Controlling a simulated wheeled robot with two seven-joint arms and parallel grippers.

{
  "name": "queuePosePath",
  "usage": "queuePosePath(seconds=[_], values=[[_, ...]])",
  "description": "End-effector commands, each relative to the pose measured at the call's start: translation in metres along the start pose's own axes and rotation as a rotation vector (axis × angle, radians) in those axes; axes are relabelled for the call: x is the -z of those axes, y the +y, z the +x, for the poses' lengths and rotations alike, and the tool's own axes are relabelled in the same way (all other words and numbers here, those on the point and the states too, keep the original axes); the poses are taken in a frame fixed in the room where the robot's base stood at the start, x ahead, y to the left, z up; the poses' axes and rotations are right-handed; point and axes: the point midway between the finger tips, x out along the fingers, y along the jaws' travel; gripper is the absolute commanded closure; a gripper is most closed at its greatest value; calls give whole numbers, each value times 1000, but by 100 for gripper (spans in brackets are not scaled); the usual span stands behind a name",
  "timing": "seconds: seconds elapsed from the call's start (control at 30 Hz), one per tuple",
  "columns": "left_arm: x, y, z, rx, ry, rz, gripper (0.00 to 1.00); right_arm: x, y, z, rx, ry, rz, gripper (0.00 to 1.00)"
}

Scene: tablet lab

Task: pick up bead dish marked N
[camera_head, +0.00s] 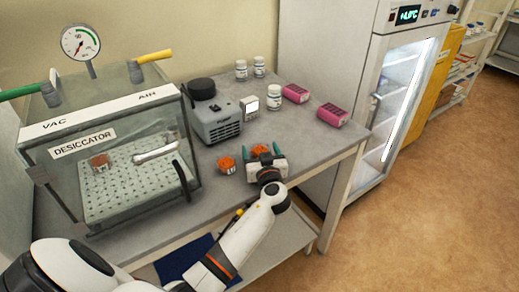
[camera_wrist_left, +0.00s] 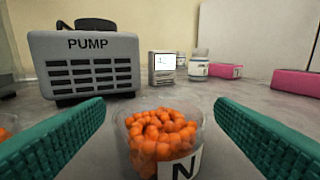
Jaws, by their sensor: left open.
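The bead dish marked N (camera_wrist_left: 160,139) is a clear round dish full of orange beads, with a black N on a white label facing me. It stands on the grey table between the fingers of my left gripper (camera_wrist_left: 160,140), with a gap on each side. In the head view the dish (camera_head: 260,150) shows just past the left gripper (camera_head: 262,157), partly hidden by it. The left gripper is open, with green fingers. A second dish of orange beads (camera_head: 227,165) stands to the left; its edge shows in the left wrist view (camera_wrist_left: 6,134). My right gripper is not in view.
A grey pump (camera_head: 214,118) stands behind the dishes, with a small display box (camera_head: 250,107) beside it. White bottles (camera_head: 274,97) and pink boxes (camera_head: 333,115) are farther back and right. The glass desiccator (camera_head: 85,146) at left holds another orange dish (camera_head: 99,162).

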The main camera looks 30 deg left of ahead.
Motion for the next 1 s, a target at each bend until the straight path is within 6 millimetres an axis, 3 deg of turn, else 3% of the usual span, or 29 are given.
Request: queuePosePath(seconds=[0.2,0.47,0.8,1.0], values=[[-1,0,28,0,-1,1,22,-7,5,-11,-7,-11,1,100],[1,0,31,1,0,-1,22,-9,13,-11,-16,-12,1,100],[0,0,31,1,0,-1,71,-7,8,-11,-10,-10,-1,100],[0,0,31,1,0,-1,71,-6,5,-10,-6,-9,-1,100]])
